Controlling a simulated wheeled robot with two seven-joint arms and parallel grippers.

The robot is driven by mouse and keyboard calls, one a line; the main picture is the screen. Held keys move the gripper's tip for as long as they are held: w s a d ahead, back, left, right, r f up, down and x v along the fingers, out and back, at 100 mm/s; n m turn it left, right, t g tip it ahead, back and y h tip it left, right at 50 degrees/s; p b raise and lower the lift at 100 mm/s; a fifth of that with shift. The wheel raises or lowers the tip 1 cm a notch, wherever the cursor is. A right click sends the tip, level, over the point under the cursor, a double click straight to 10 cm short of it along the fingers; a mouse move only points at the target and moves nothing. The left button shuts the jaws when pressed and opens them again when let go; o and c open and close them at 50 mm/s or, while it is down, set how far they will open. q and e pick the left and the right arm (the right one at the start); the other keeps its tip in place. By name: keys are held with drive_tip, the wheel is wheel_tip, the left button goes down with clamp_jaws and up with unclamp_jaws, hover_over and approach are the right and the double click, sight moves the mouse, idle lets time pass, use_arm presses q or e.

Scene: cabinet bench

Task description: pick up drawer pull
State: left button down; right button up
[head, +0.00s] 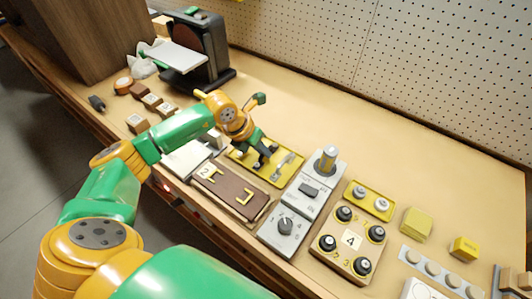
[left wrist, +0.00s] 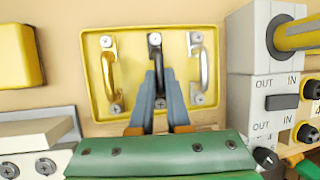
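A yellow tray (head: 240,156) lies on the bench and also shows in the left wrist view (left wrist: 90,75). It bears three drawer pulls: a brass one (left wrist: 110,75) at left, a dark one (left wrist: 155,42) in the middle, and a silver one (left wrist: 204,70) at right. The silver pull (head: 284,163) also shows in the head view. My left gripper (left wrist: 160,75) is over the tray, its two fingers close together with the dark pull's bar between them. My right gripper is not in view.
Right of the tray is a grey switch unit (head: 309,188), then a knob board (head: 350,240) and yellow blocks (head: 415,224). A black sander-like machine (head: 205,45) stands at back left. The bench behind the tray is clear.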

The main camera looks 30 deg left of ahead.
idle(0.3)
use_arm(q)
drive_tip(key=shift+r, duration=0.15)
wheel_tip(320, 180, up, 3)
drive_tip(key=shift+w+f+b, duration=0.15)
drive_tip(key=shift+f+b, duration=0.05)
drive_tip(key=shift+b, duration=0.6)
drive_tip(key=s+a+r+b, duration=0.2)
drive_tip(key=s+r, duration=0.3)
drive_tip(key=s, duration=0.2)
drive_tip(key=s+a+r+b, duration=0.2)
drive_tip(key=s+r+b, duration=0.1)
drive_tip(key=s+r, duration=0.2)
drive_tip(key=shift+s, duration=0.85)
